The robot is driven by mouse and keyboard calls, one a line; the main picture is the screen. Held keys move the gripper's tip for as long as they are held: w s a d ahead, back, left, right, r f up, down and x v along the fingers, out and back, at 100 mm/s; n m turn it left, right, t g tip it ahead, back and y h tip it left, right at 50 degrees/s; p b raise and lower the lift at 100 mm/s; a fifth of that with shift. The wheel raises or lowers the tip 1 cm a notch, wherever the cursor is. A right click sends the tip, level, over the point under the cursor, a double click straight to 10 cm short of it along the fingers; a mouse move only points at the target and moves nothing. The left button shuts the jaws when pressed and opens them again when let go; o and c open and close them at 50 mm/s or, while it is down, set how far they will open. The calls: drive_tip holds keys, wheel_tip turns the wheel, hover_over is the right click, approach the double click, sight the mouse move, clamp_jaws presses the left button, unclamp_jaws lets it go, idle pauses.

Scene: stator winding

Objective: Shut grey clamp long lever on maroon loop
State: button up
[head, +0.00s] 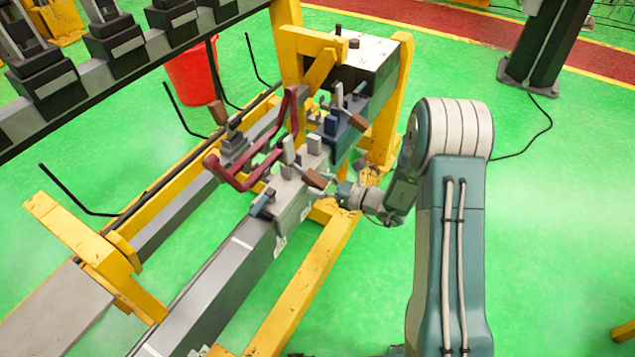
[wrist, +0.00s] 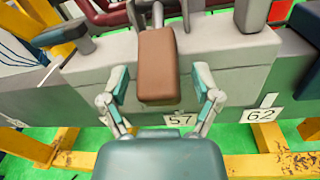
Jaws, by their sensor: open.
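The maroon loop (head: 247,183) lies across the clamps on the frame in the head view; a piece of it shows at the top of the wrist view (wrist: 112,17). The grey clamp (head: 290,200) sits on the near beam at the loop's near side; its block fills the middle of the wrist view (wrist: 225,70). Its long lever ends in a brown grip (head: 315,180), which points toward my gripper (head: 338,190). In the wrist view the brown grip (wrist: 158,65) lies between my open fingers (wrist: 161,88), with a visible gap on each side.
A blue clamp (head: 342,128) with its own brown-ended lever stands just beyond the grey one. Yellow frame bars (head: 300,290) run below. Plates marked 57 (wrist: 181,120) and 62 (wrist: 263,115) sit on the beam. A red bin (head: 192,75) stands behind. Green floor is open at right.

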drive_tip(key=shift+w+a, duration=0.1)
drive_tip(key=shift+a, duration=0.05)
clamp_jaws()
drive_tip(key=shift+r, duration=0.15)
